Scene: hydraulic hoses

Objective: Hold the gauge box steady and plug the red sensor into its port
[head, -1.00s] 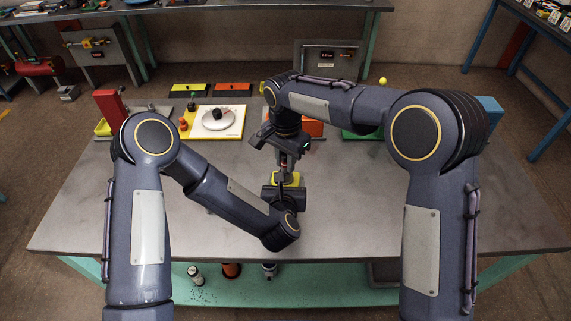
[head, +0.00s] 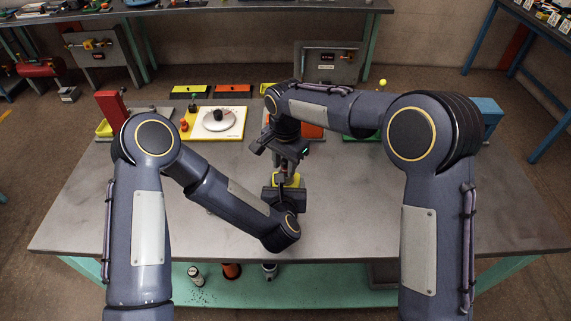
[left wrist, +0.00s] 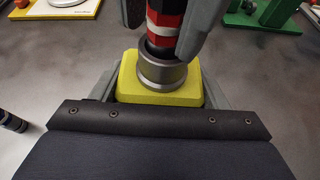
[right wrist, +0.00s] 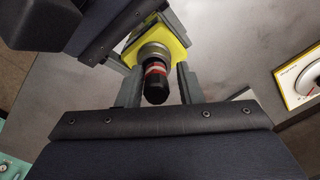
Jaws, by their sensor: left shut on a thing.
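The yellow gauge box (left wrist: 160,88) sits on the bench with a round grey metal port (left wrist: 162,70) on top; it also shows in the head view (head: 291,180). My left gripper (left wrist: 158,92) is shut on the box, with one finger along each side. The red sensor (left wrist: 165,22), with black ends and a white band, stands upright with its lower end inside the port collar; how deep is hidden. In the right wrist view its black end (right wrist: 156,88) faces the camera. My right gripper (right wrist: 160,90) is open around the sensor, with a gap on both sides.
A white dial board (head: 217,122) stands at the back left of the bench, with a red post (head: 111,104) left of it. A green fixture (left wrist: 262,12) is at the back right. The bench (head: 360,210) right of the grippers is clear.

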